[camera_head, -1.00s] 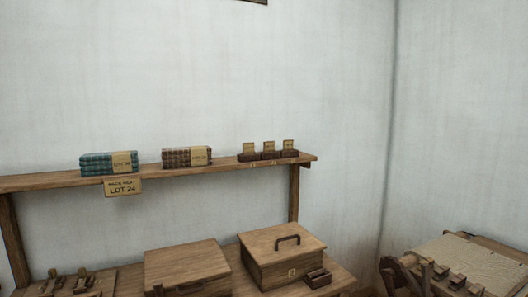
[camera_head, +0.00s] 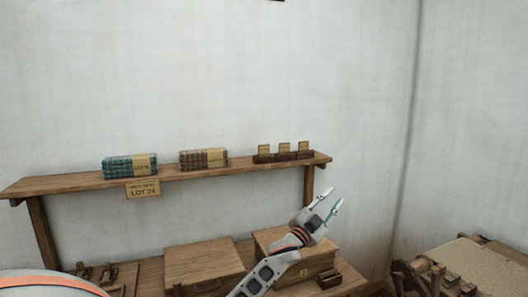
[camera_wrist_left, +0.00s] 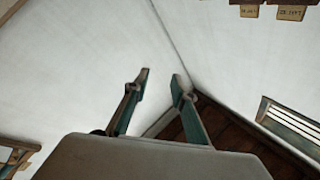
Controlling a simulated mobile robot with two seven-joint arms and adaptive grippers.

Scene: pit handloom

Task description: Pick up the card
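Three small tan cards stand upright in dark wooden holders at the right end of the wall shelf: a left card (camera_head: 264,149), a middle card (camera_head: 284,148) and a right card (camera_head: 303,147). I cannot tell which one is meant. My left gripper (camera_head: 329,204) is below and right of the shelf's right end in the head view, with its fingers apart and nothing between them. Its two open fingers also show in the left wrist view (camera_wrist_left: 160,75). Two tan tags (camera_wrist_left: 290,13) show upside down at that view's top right. My right gripper is not in view.
The shelf (camera_head: 70,183) also bears a teal stack (camera_head: 118,167) and a brown stack (camera_head: 192,160). A LOT 24 sign (camera_head: 143,189) hangs from its front edge. Wooden boxes (camera_head: 203,262) stand below. A bench (camera_head: 475,267) is at right.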

